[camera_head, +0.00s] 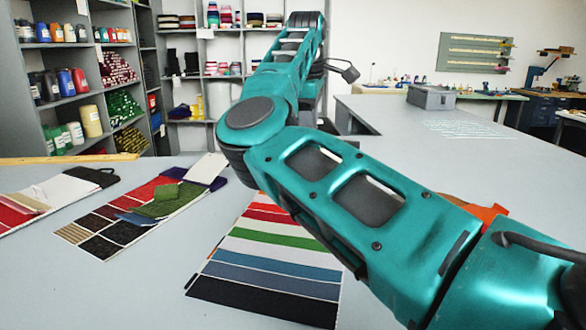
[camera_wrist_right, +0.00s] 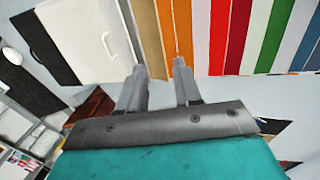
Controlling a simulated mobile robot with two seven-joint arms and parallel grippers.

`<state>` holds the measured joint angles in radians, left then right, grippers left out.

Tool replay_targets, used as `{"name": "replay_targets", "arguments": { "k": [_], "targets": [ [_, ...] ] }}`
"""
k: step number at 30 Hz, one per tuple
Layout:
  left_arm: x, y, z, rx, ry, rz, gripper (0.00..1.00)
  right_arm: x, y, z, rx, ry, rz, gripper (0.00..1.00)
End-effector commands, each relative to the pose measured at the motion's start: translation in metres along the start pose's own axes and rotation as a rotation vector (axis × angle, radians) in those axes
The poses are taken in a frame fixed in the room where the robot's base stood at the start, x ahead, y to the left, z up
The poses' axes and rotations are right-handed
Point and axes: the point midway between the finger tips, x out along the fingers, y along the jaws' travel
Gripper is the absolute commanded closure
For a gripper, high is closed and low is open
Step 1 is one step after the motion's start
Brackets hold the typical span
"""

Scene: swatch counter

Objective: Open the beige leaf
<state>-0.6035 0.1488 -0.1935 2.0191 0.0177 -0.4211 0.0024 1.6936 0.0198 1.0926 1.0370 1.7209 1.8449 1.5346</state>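A fan of long colour stripes (camera_head: 275,250) lies on the counter, its far right part hidden behind my right arm. In the right wrist view, its tan-beige leaf (camera_wrist_right: 148,38) is at the left end of the stripes, beside orange-brown, orange and red ones. It lies flat as far as I can see. My right gripper (camera_wrist_right: 160,66) is open and empty, its two fingers apart, with the tips over the ends of the tan and orange-brown stripes. I cannot tell whether they touch. My left gripper is not in view.
A swatch card (camera_head: 140,212) with a green piece on it lies left of the stripes. Another card (camera_head: 75,188) at far left has a small cream flap (camera_head: 28,202). A grey box (camera_head: 431,97) stands at the back right. Bare counter lies between the cards.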

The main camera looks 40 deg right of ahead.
Motion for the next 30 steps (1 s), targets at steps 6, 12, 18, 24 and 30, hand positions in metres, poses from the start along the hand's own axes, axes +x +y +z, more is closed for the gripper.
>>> {"name": "replay_targets", "arguments": {
  "k": [6, 12, 18, 24, 30],
  "targets": [
    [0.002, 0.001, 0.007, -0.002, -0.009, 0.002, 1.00, 0.026, -0.001, 0.001, 0.001, -0.003, -0.003, 0.66],
    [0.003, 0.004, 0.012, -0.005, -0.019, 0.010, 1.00, 0.068, -0.001, 0.001, 0.001, -0.004, -0.002, 0.66],
    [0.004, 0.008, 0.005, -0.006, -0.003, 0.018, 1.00, 0.105, -0.001, 0.001, 0.001, -0.003, -0.001, 0.66],
    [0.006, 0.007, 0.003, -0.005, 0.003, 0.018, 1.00, 0.125, 0.000, 0.001, 0.001, -0.001, 0.000, 0.66],
    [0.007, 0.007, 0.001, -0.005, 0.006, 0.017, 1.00, 0.129, 0.000, 0.001, 0.001, -0.001, 0.000, 0.66]
  ]
}}
